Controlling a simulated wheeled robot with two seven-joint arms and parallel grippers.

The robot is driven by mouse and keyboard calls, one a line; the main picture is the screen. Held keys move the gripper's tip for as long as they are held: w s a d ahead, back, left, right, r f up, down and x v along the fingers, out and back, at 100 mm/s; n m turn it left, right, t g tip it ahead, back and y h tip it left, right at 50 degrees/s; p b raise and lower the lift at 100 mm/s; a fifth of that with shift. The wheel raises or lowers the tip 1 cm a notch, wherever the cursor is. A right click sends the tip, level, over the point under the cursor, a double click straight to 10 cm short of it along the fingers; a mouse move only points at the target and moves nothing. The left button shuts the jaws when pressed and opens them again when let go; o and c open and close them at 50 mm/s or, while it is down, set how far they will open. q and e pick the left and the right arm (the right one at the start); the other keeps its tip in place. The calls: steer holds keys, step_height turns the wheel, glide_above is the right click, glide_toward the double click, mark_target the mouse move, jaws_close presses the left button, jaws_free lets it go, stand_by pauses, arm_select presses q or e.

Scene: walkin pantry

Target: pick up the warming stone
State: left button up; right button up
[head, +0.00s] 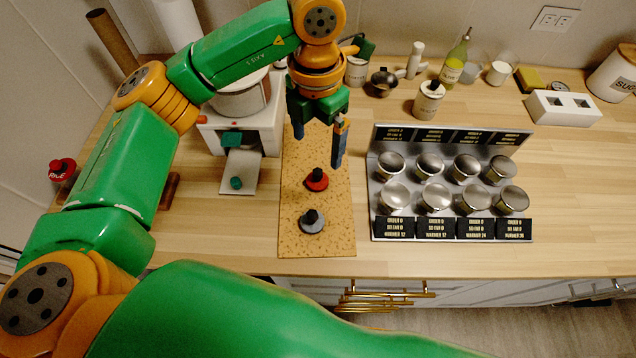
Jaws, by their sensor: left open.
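No object is labelled as the warming stone. A grey disc with a black knob (312,221) lies flat on the near part of a speckled tan board (296,240), and may be it. A red disc with a black knob (316,180) lies on the same board, farther back. My left gripper (318,150) points down over the far part of the board, behind the red disc. Its blue fingers are apart, with nothing seen between them. The grey disc is apart from the gripper, nearer the counter's front edge. My right gripper is not in view.
A metal rack (375,223) with several domed silver pieces stands right of the board. A white machine (268,130) with teal parts stands left. Jars and bottles line the back, including a labelled jar (428,100). The counter's right front (585,200) is clear.

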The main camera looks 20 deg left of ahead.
arm_select(q)
steer(key=b, duration=0.4)
glide_above(318, 171)
steer(key=s, duration=0.1)
steer(key=f, duration=0.5)
steer(key=shift+s+d+f, duration=0.15)
steer(key=shift+s+f, duration=0.05)
steer(key=shift+f, duration=0.05)
steer(key=shift+w+f, duration=0.2)
steer(key=shift+f+p, duration=0.3)
steer(key=shift+p, duration=0.25)
steer(key=f, duration=0.1)
steer(key=f+p, duration=0.1)
steer(key=f, duration=0.1)
steer(key=f+p, duration=0.1)
steer(key=f, duration=0.1)
steer(key=shift+w+a+f, duration=0.2)
steer(key=shift+w, duration=0.15)
steer(key=shift+w+f, duration=0.1)
steer(key=shift+f, duration=0.15)
jaws_close()
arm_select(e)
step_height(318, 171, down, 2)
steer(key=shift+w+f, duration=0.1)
arm_select(q)
steer(key=shift+r, duration=0.15)
